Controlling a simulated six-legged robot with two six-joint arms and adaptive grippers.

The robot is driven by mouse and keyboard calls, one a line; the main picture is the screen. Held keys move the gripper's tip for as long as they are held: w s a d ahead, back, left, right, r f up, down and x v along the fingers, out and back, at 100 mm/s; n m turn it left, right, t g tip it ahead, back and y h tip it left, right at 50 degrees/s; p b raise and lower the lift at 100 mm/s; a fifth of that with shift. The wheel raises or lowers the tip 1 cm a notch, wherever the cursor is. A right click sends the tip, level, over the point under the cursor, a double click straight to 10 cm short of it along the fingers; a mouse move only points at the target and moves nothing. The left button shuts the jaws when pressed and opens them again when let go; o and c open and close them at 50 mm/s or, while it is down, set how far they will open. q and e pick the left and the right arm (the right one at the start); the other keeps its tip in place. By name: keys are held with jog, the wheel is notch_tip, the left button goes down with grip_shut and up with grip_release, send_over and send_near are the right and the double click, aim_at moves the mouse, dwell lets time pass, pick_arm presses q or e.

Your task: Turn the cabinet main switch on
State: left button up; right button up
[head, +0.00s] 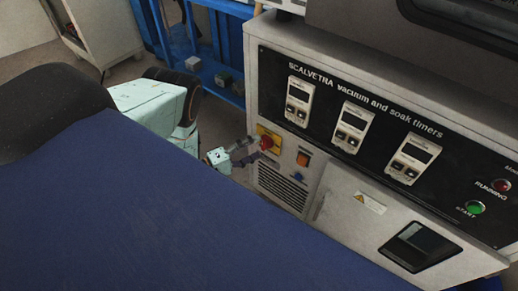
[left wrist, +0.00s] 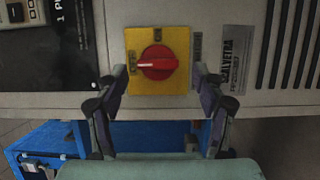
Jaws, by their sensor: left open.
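The main switch is a red rotary knob (head: 266,143) on a yellow plate (head: 262,132), low at the left end of the cabinet front (head: 325,180). In the left wrist view the red knob (left wrist: 158,66) is at the centre of its yellow plate (left wrist: 180,38), its grip bar lying across the picture. My left gripper (head: 243,152) is open just left of the knob in the head view. In the left wrist view its fingers (left wrist: 160,72) stand on either side of the knob, with gaps between. Contact cannot be told. My right gripper is not in view.
Right of the switch are an orange rocker (head: 303,159) and a small blue knob (head: 299,177), with a vent (head: 283,188) below. Several timers line the black panel (head: 325,88). A green start button (head: 475,208) is at far right. A blue rack (head: 228,50) stands behind.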

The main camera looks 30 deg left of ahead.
aim_at(265, 144)
pick_arm(q)
jog(key=shift+w+d+r, duration=0.2)
jog(key=shift+w+d, duration=0.4)
jog(key=shift+w, duration=0.2)
jog(key=shift+f, duration=0.1)
jog(key=shift+c, duration=0.8)
jog(key=c, duration=1)
